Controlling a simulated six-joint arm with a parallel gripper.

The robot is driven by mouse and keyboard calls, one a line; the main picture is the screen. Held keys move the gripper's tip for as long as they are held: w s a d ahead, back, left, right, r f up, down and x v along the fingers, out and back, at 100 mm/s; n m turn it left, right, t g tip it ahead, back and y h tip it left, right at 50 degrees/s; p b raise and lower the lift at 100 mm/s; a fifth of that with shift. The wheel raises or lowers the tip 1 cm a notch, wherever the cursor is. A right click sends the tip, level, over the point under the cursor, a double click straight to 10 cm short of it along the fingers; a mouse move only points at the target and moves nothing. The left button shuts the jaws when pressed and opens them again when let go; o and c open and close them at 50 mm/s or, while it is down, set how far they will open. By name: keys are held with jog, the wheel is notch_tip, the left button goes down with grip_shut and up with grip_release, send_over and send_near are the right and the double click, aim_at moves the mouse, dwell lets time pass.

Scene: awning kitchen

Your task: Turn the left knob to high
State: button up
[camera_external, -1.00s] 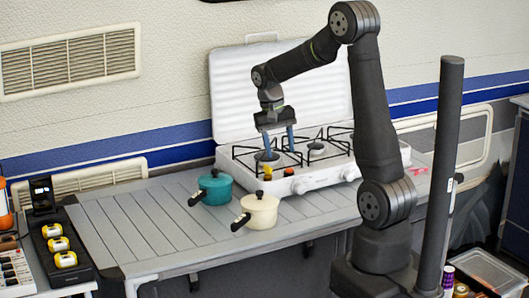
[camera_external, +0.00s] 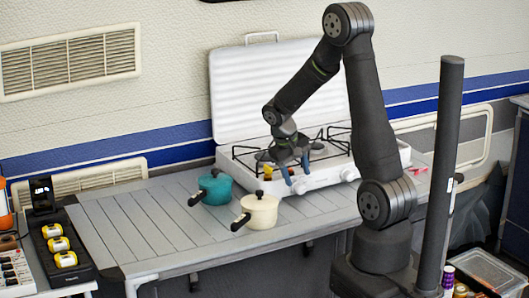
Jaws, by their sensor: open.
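A white camping stove (camera_external: 322,178) with black grates stands on the slatted table, its white lid (camera_external: 235,100) raised behind it. The left knob (camera_external: 299,187) is on the stove's front face near its left end; its setting is too small to read. My gripper (camera_external: 296,172) is open, tilted forward and pointing down at the stove's front left edge. Its blue fingers are just above and beside the left knob; whether they touch it I cannot tell. The right knob (camera_external: 349,174) is farther right on the front face.
A teal pot (camera_external: 215,188) and a cream pot (camera_external: 262,212) with black handles stand on the slatted table (camera_external: 150,225), left of and in front of the stove. The table's left part is clear. A black tray (camera_external: 62,245) with yellow-and-white items lies at the far left.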

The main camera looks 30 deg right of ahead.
aim_at(300, 185)
jog(key=shift+x, duration=2.35)
jog(key=shift+a, duration=0.1)
jog(key=c, duration=1)
